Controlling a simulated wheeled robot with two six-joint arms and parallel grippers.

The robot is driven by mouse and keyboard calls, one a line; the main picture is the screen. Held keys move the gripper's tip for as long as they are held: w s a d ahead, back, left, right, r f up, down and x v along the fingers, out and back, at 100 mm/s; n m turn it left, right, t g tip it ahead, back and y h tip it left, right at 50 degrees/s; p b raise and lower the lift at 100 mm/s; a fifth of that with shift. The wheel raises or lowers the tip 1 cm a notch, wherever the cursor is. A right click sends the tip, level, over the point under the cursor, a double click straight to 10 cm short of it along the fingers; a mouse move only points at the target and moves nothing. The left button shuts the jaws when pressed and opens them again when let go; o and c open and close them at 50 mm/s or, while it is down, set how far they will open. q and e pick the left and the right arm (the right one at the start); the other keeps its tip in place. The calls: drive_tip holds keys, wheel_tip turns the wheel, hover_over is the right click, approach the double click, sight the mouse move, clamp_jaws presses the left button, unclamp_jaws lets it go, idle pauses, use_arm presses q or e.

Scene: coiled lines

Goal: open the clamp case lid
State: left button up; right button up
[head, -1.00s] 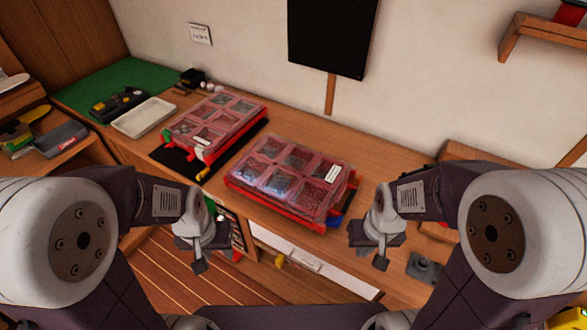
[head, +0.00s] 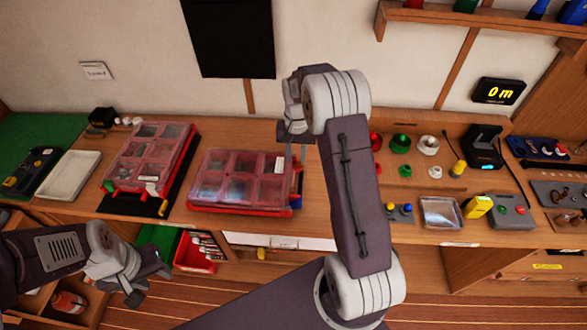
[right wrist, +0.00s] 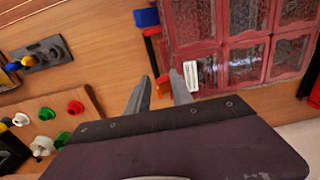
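Two red cases with clear, compartmented lids lie on the bench in the head view. The middle case (head: 240,178) has its lid down, with a white label near its right edge. The left case (head: 150,158) also has its lid down and sits on a dark mat. I cannot tell which is the clamp case. My right gripper (head: 297,152) is above the middle case's right end. In the right wrist view its fingers (right wrist: 160,88) are apart and empty, near the white label (right wrist: 190,76) and a red latch-like part. My left gripper (head: 146,282) hangs in front of the bench, its opening unclear.
A pale tray (head: 68,175) lies left of the cases. Coloured knobs (head: 400,143), a silver tray (head: 441,212) and a yellow device (head: 477,207) are on the right. A red bin (head: 195,252) sits below the bench edge.

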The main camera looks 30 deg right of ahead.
sight(293, 176)
drive_tip(key=f, duration=0.1)
drive_tip(key=a+f, duration=0.1)
drive_tip(key=f, duration=0.1)
drive_tip(key=a+f+p, duration=0.1)
drive_tip(key=f, duration=0.1)
drive_tip(key=shift+d+f+p, duration=0.15)
drive_tip(key=shift+d+f, duration=0.05)
drive_tip(key=shift+f, duration=0.35)
drive_tip(key=shift+d+f+p, duration=0.15)
drive_tip(key=shift+d+f, duration=0.05)
drive_tip(key=shift+f, duration=0.35)
drive_tip(key=shift+d+f, duration=0.2)
drive_tip(key=shift+f, duration=0.15)
drive_tip(key=shift+a+r, duration=0.1)
drive_tip(key=shift+a, duration=0.15)
drive_tip(key=shift+c, duration=0.9)
clamp_jaws()
use_arm(q)
drive_tip(key=shift+a+r, duration=0.6)
drive_tip(key=shift+r, duration=0.15)
